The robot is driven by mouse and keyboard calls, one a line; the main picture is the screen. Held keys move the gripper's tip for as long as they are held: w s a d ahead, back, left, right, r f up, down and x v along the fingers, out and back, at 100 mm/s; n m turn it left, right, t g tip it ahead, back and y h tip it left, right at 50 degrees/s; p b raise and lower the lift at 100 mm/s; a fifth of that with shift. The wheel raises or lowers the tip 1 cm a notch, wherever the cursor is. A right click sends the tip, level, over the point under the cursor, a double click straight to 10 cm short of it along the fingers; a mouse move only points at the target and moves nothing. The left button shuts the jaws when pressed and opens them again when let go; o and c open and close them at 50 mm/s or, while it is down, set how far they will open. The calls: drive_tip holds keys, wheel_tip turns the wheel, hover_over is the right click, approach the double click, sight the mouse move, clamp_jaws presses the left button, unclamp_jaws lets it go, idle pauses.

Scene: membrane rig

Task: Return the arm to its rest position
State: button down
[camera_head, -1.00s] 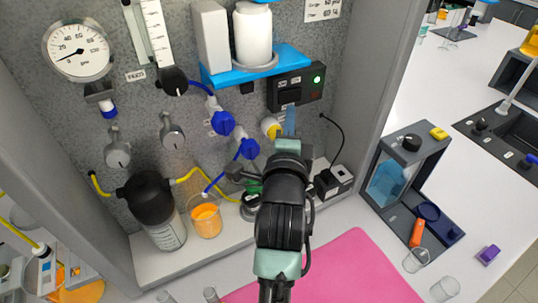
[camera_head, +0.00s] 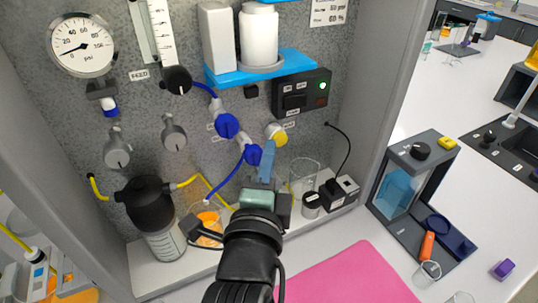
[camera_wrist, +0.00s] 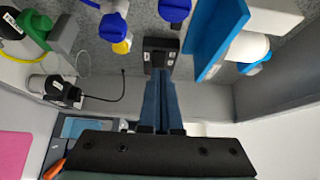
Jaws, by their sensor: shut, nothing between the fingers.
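My gripper (camera_head: 267,162) is in front of the rig panel in the head view, with its blue-grey fingers pointing up below the black switch box (camera_head: 301,92). The fingers are shut with nothing between them, and they also show shut in the wrist view (camera_wrist: 161,108). My black arm comes up from the bottom of the head view and hides part of the shelf. In the wrist view the switch box (camera_wrist: 160,50) appears beyond the fingertips. A green light is lit on the box in the head view.
A clear beaker (camera_head: 304,175) stands to the right. Blue valves (camera_head: 227,126) and a yellow-faced valve (camera_head: 276,134) are close by. A pink mat (camera_head: 350,275) is bare.

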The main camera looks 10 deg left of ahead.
drive_tip(key=s+d+r+n+t, duration=0.1)
drive_tip(key=s+r+n+t, duration=0.2)
drive_tip(key=r+n, duration=0.3)
drive_tip(key=s+d+r+n+t, duration=0.2)
drive_tip(key=r+n, duration=0.4)
drive_tip(key=r, duration=1)
drive_tip(key=s+d+r+n+t, duration=0.1)
drive_tip(key=s+r+n+t, duration=0.3)
drive_tip(key=r, duration=0.7)
drive_tip(key=s+n, duration=0.2)
drive_tip(key=shift+s+d+r, duration=0.3)
drive_tip(key=shift+d+r, duration=0.05)
drive_tip(key=shift+f, duration=0.1)
